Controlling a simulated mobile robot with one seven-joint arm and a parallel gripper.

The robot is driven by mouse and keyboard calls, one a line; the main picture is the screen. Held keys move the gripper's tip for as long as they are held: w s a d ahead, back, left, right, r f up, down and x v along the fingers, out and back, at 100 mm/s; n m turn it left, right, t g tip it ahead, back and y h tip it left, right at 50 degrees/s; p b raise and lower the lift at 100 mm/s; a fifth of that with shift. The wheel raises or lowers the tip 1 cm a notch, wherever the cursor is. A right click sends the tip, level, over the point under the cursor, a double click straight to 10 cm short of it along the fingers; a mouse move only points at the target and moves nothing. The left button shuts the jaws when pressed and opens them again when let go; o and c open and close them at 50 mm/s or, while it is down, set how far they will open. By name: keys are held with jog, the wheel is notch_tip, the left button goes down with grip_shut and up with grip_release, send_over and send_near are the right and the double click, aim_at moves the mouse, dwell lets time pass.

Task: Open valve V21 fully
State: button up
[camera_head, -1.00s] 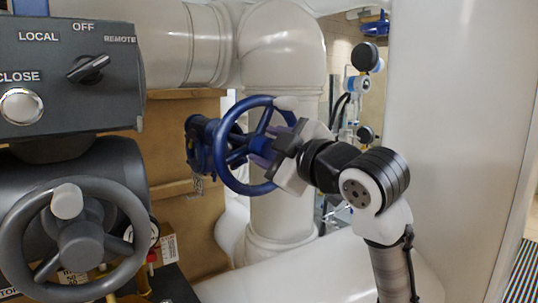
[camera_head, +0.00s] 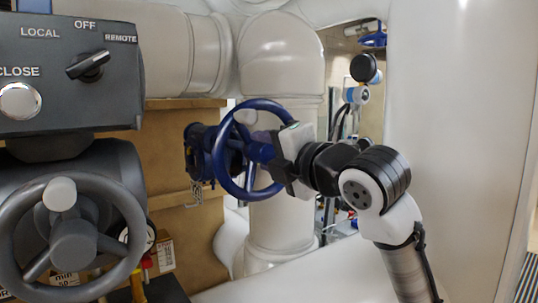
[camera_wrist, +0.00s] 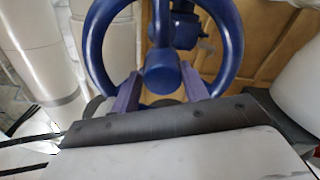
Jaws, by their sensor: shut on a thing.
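A blue handwheel (camera_head: 224,152) sits on a blue valve body (camera_head: 200,150) beside a white pipe. A small tag hangs below the valve, too small to read, so I cannot confirm its number. My gripper (camera_head: 264,153) reaches the wheel's front from the right and is shut on the wheel near its hub. In the wrist view, two purple fingers (camera_wrist: 158,92) lie either side of the round blue hub end (camera_wrist: 162,73), with the wheel rim (camera_wrist: 232,45) curving beyond them. The exact contact of the fingers is partly hidden.
A grey actuator box (camera_head: 70,75) with a selector knob (camera_head: 88,66) and a grey handwheel (camera_head: 70,235) stands close at left. A thick white column (camera_head: 455,130) is right of my arm. A white pipe (camera_head: 280,215) runs behind the wheel.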

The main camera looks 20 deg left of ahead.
jog(key=n, duration=0.4)
jog(key=shift+w, duration=0.4)
jog(key=n, duration=0.5)
jog(key=shift+a+b, duration=0.1)
jog(key=shift+b, duration=0.25)
jog(key=o, duration=0.9)
jog(key=shift+w+f, duration=0.1)
jog(key=shift+o, duration=0.2)
jog(key=shift+s+d+f, duration=0.15)
jog(key=shift+s+d, duration=0.05)
jog(key=shift+s, duration=0.2)
jog(key=shift+b+v, duration=0.3)
jog(key=shift+v, duration=2.4)
